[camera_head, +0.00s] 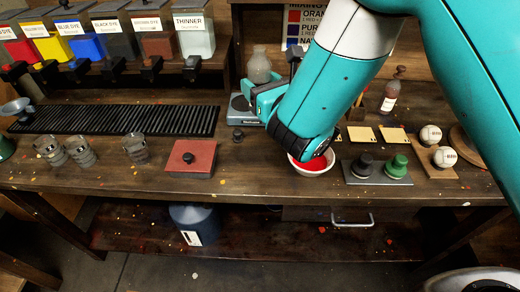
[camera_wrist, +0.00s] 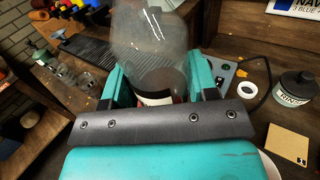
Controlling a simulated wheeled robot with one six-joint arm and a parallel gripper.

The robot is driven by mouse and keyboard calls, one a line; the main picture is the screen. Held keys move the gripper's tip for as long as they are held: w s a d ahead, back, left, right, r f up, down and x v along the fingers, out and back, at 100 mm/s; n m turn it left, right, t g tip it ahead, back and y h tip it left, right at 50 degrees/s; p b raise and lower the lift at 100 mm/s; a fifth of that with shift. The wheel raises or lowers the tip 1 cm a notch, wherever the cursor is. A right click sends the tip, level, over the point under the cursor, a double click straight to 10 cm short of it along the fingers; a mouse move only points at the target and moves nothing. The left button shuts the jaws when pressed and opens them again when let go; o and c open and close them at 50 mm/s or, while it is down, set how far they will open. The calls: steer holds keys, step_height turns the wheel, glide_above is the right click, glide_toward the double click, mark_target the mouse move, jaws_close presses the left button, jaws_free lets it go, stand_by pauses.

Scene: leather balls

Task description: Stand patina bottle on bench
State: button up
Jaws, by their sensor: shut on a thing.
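My gripper (camera_wrist: 150,95) is shut on a clear glass bottle (camera_wrist: 150,45), with the fingers on either side of it. Its lower part looks dark, with a white and red band (camera_wrist: 155,98). In the head view the glass bottle (camera_head: 258,65) looks upright, with a rounded body and narrow neck, above or beside the grey scale (camera_head: 240,110); I cannot tell whether it touches. No patina wording is readable on it. A small brown bottle with a white label (camera_head: 390,97) stands at the back right of the bench (camera_head: 235,185); its label is unreadable too.
A bowl of red paint (camera_head: 312,167) sits below my wrist. A red block (camera_head: 191,158), glasses (camera_head: 135,148) and a black slatted rack (camera_head: 125,121) are left. The rinse jar (camera_wrist: 296,90) stands right of the gripper.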

step_height(320, 180, down, 20)
steer(key=b, duration=1.9)
steer(key=shift+w, duration=0.1)
steer(key=shift+f, duration=0.2)
steer(key=o, duration=1)
steer(key=shift+r, duration=0.15)
